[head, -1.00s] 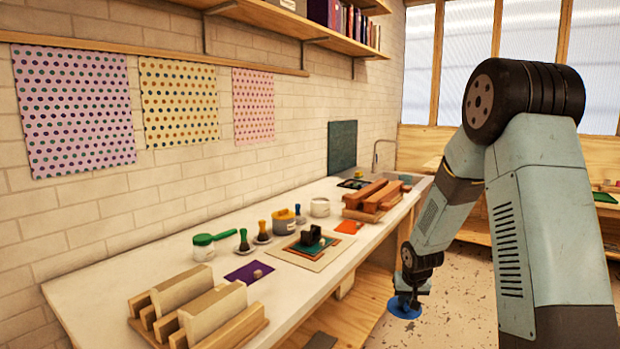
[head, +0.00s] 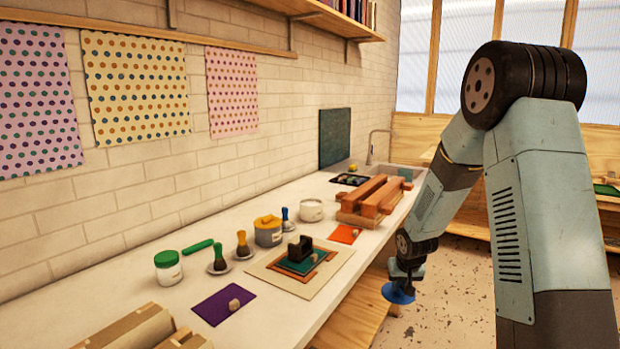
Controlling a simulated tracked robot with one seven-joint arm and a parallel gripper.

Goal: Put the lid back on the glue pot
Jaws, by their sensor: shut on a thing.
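My gripper (head: 400,279) hangs in front of the bench's front edge, lower than the worktop. It is shut on a round blue disc (head: 397,293), which looks like a lid and lies roughly level. A white pot (head: 311,211) stands upright towards the back of the bench, to the left of the wood blocks; it looks open and may be the glue pot. A white jar with a green top (head: 168,267) and a grey tub with a yellow top (head: 268,232) stand further left. The held disc is apart from all of these.
Stacked wood blocks (head: 370,201) stand on the bench (head: 140,238) behind my gripper. An orange sheet (head: 344,234), a black block on layered cards (head: 299,249), brushes in dishes (head: 242,246) and a purple sheet (head: 223,304) crowd the worktop. Floor to the gripper's right is clear.

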